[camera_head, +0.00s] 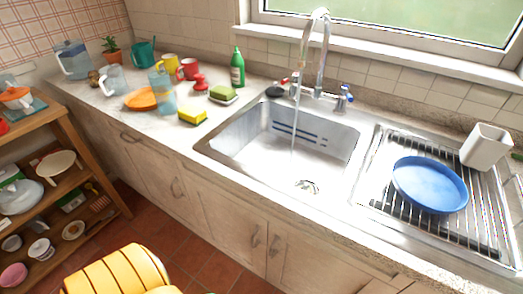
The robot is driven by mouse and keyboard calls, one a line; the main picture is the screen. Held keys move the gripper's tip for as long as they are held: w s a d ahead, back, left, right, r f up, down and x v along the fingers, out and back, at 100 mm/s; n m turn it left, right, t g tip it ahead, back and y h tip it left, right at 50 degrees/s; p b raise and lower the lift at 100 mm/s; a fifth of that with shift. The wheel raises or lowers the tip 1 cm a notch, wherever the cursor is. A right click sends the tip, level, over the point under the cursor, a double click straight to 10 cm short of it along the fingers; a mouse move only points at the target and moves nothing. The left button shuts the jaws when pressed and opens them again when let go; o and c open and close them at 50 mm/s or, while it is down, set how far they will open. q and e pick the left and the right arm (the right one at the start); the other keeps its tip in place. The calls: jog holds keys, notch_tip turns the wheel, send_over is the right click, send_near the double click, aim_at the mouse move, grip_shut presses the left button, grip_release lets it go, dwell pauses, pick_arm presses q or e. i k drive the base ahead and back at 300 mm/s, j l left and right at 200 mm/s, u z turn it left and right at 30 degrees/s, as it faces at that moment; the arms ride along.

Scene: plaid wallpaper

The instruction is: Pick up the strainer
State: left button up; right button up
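I cannot tell for sure which thing is the strainer. A cream bowl-shaped piece with a handle (57,165) lies on the middle shelf of the wooden rack at left; whether it has holes is too small to tell. A small dark round piece (274,91) sits at the back left corner of the sink. A round metal drain piece (307,187) shows in the sink floor.
Water runs from the tap (318,50) into the sink (262,143). A blue plate (430,184) and a white cup-like holder (485,146) are on the drainer at right. A yellow sponge (193,116), green bottle (237,70) and several cups stand on the counter. The rack (98,165) stands at left.

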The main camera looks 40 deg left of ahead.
aim_at(306, 188)
jog(key=u, duration=0.8)
